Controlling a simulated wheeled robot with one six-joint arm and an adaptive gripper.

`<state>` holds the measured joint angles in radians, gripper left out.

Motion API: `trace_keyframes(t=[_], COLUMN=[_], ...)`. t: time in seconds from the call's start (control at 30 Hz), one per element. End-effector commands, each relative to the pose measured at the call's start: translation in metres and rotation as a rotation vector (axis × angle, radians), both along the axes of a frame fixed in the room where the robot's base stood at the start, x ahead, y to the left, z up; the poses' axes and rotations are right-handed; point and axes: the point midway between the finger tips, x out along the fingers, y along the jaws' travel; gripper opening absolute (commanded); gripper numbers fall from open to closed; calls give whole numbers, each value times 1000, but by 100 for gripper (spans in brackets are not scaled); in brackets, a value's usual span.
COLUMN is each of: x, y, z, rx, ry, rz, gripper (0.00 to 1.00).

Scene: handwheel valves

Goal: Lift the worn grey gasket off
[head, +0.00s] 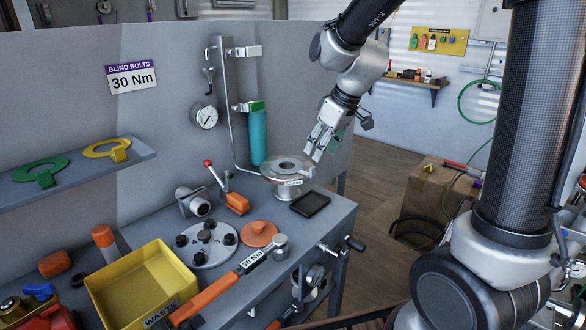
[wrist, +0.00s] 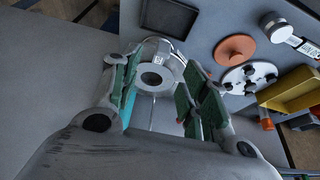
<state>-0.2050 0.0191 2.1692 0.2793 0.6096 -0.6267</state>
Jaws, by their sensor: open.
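A round metal flange on a short pedestal (head: 286,186) stands at the bench's right end. A flat grey ring, apparently the worn gasket (head: 275,166), lies on top around a dark centre hole. The ring also shows in the wrist view (wrist: 145,79), between the fingers. My gripper (head: 318,149) is open and empty, just to the right of and above the flange in the head view. In the wrist view my gripper (wrist: 157,72) has its green-padded fingers spread on either side of the flange. I cannot tell the exact height gap.
A green ring (head: 40,172) and a yellow ring (head: 107,149) lie on the left shelf. A black tray (head: 310,204) sits beside the flange. A teal cylinder (head: 257,135) and a bent pipe stand behind it. A yellow waste bin (head: 165,270) and a torque wrench (head: 215,290) are at the front.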

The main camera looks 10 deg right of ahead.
Motion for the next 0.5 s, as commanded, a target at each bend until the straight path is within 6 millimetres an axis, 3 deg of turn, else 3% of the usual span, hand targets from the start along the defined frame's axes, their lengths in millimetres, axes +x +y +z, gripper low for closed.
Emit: trace_keyframes(t=[0.5], x=[14], y=[14], z=[-66], rx=[0], ry=[2], rz=[-1], gripper=[45])
